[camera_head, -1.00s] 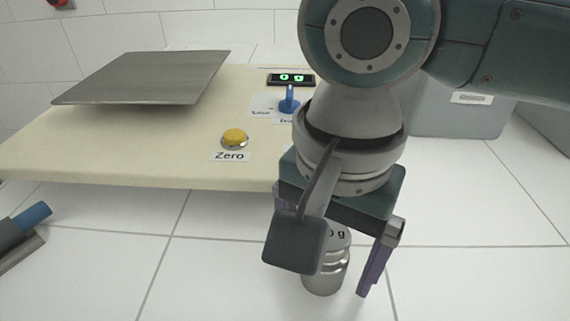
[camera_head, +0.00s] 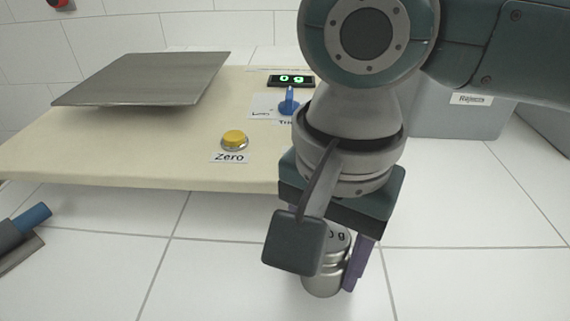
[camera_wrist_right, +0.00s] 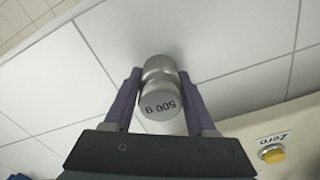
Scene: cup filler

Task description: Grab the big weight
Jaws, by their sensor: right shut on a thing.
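The big weight (camera_head: 323,281) is a silver metal cylinder with a narrowed neck, standing on the white tiled surface. Its top reads "500 g" in the right wrist view (camera_wrist_right: 159,103). My right gripper (camera_head: 327,262) reaches down over it and is shut on it. In the right wrist view both purple fingers touch its sides, one on each side (camera_wrist_right: 158,88). In the head view the dark wrist camera block covers part of the weight and the left finger. My left gripper (camera_head: 20,236) shows only in part at the left edge, with a blue piece; its jaws cannot be made out.
A cream scale base (camera_head: 130,165) with a grey metal plate (camera_head: 145,78) stands behind to the left. It carries a yellow Zero button (camera_head: 235,139), a blue knob (camera_head: 289,103) and a display (camera_head: 291,80) reading 0 g. A grey "Rejects" bin (camera_head: 455,120) is at the back right.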

